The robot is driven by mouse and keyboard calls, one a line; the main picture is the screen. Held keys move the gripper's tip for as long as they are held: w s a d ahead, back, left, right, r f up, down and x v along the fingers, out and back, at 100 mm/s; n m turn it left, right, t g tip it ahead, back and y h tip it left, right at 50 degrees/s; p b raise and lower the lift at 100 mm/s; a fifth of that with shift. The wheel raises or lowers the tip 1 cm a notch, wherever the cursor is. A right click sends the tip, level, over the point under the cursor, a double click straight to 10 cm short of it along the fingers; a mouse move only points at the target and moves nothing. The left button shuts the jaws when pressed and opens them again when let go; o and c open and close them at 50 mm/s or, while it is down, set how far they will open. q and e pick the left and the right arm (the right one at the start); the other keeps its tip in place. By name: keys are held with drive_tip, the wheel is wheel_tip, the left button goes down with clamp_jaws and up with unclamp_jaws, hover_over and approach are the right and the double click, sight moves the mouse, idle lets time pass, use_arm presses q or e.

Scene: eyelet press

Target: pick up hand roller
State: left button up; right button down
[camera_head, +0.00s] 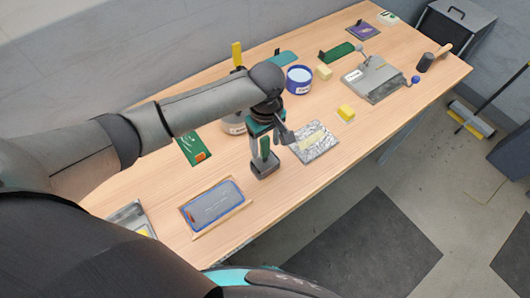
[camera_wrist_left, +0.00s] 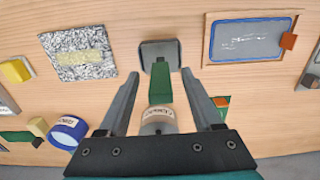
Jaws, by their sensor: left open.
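An upright tool with a green handle (camera_head: 264,149) stands on a dark grey base (camera_head: 265,168) near the table's middle; it is likely the hand roller, though no roller shows. In the left wrist view the green handle (camera_wrist_left: 162,86) and grey base (camera_wrist_left: 158,48) lie between and just beyond the fingers. My left gripper (camera_head: 270,138) is open, points down at the handle, and holds nothing. It also shows in the left wrist view (camera_wrist_left: 160,78). A dark cylinder with a wooden handle (camera_head: 427,62) lies at the far right; it may be a mallet. My right gripper is not in view.
A foil-like sheet (camera_head: 316,147) lies right of the tool, and a blue-rimmed tray (camera_head: 213,206) stands front left. A labelled pot (camera_wrist_left: 158,118) and a blue tub (camera_head: 299,80) are behind.

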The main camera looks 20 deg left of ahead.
sight(265, 156)
use_arm(q)
drive_tip(key=shift+a+f, duration=0.1)
drive_tip(key=shift+f, duration=2.25)
drive_tip(key=shift+c, duration=0.3)
clamp_jaws()
